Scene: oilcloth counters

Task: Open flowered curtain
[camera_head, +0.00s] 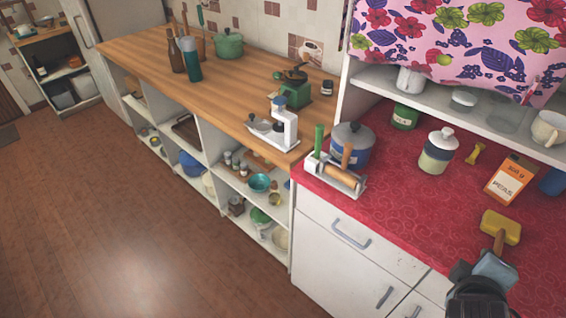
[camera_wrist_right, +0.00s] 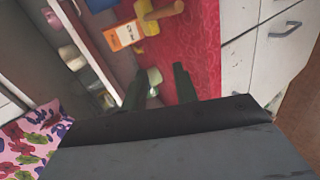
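The flowered curtain (camera_head: 455,38) is pink with red, purple and green flowers. It hangs across the upper right of the head view, over the shelf above the red counter. It also shows at the lower left of the wrist view (camera_wrist_right: 30,148). My right gripper (camera_head: 487,268) is low at the right in the head view, near the counter's front edge and well below the curtain. In the wrist view its two dark fingers (camera_wrist_right: 159,82) are apart, with nothing seen held between them. My left gripper is not in view.
The white shelf (camera_head: 445,98) holds jars and a cup (camera_head: 548,128). The brown floor (camera_head: 130,230) is clear.

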